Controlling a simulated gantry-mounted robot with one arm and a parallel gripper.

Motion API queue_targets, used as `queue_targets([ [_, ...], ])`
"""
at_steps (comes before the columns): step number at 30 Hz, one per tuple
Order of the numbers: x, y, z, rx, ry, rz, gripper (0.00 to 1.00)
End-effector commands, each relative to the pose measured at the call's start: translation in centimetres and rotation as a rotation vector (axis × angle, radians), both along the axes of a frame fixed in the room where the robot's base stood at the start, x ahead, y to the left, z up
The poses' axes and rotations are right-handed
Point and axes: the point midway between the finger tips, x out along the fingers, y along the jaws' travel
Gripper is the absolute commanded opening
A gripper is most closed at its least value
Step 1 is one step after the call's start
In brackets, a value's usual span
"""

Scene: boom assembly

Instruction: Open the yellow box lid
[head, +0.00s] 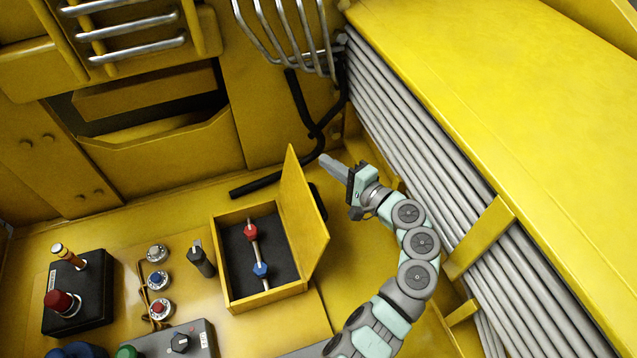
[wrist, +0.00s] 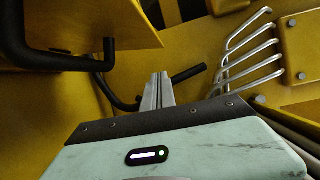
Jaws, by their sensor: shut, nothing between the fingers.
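The yellow box (head: 222,262) stands on the yellow panel with its top open. Its lid (head: 305,215) stands upright along the right side of the box. Inside the box are a red knob (head: 251,232) and a blue knob (head: 261,269) on a rod over a dark floor. My gripper (head: 328,160) is to the right of the lid's far upper corner, apart from it as far as I can tell. Its fingers are together and empty, and they also show in the wrist view (wrist: 158,90). A yellow panel edge with a black handle (wrist: 70,62) shows at upper left in the wrist view.
A black joystick box (head: 88,300), several small knobs and a grey control box (head: 165,342) stand left of the yellow box. Grey pipes (head: 430,150) run along the right wall. A black hose (head: 255,185) and metal bars (head: 290,35) are behind.

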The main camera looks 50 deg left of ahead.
Motion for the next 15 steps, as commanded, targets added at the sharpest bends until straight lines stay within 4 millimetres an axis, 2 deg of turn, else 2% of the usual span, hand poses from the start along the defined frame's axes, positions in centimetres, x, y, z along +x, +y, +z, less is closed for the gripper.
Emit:
queue_targets([
  [1,0.0,-2.4,-0.4,0.019,0.03,-0.035,0.0],
  [3,-0.1,-5.2,-0.6,0.05,0.055,-0.072,0.0],
  [9,-1.7,-11.8,-1.0,0.118,0.122,-0.16,0.0],
  [12,-2.5,-13.7,-1.2,0.138,0.144,-0.184,0.0],
  [15,-2.9,-14.3,-1.1,0.148,0.151,-0.191,0.0],
])
